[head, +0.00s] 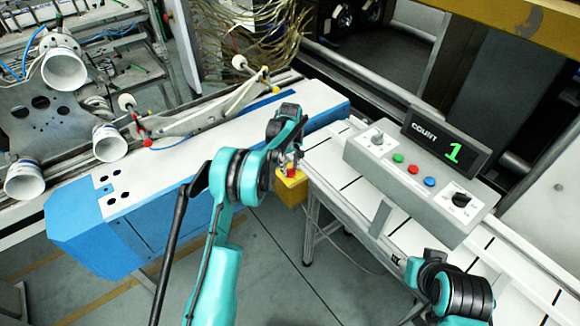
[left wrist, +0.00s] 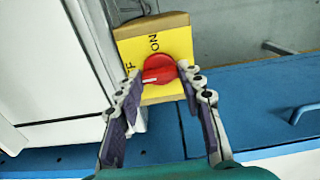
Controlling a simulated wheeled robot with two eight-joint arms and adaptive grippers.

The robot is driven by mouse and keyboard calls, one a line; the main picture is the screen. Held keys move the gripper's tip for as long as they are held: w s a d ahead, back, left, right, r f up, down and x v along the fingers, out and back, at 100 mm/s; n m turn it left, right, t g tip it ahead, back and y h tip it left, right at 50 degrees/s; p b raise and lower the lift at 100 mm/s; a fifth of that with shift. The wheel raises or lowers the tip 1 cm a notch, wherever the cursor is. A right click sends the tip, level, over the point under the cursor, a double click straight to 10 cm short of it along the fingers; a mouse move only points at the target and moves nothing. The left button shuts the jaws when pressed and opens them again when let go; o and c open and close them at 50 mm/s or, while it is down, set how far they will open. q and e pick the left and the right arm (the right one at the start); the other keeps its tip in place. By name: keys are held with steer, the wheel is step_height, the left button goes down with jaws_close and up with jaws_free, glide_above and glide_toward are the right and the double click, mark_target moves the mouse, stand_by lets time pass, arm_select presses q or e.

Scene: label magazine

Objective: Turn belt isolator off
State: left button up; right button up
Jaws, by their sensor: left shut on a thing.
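The belt isolator is a yellow box (head: 291,192) at the near end of the white rail, with a red rotary knob (head: 291,172). In the left wrist view its yellow face (left wrist: 128,50) shows "ON" above the red knob (left wrist: 160,68) and a partly hidden label ending in "F" at the left. A white mark on the knob lies at its left side, towards that label. My left gripper (head: 292,160) is at the isolator, its two fingers (left wrist: 160,83) on either side of the knob and shut on it.
A grey control panel (head: 365,165) with green, red and blue buttons and a black knob stands on the right. Its display (head: 445,148) reads "COUNT 1". A blue and white machine bed (head: 150,185) lies on the left, with white cups beside it. Floor shows between.

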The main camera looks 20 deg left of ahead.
mark_target(290, 169)
arm_select(q)
steer(key=o, duration=1.2)
steer(key=shift+c, duration=0.2)
steer(key=shift+r, duration=0.15)
step_height(290, 169, up, 12)
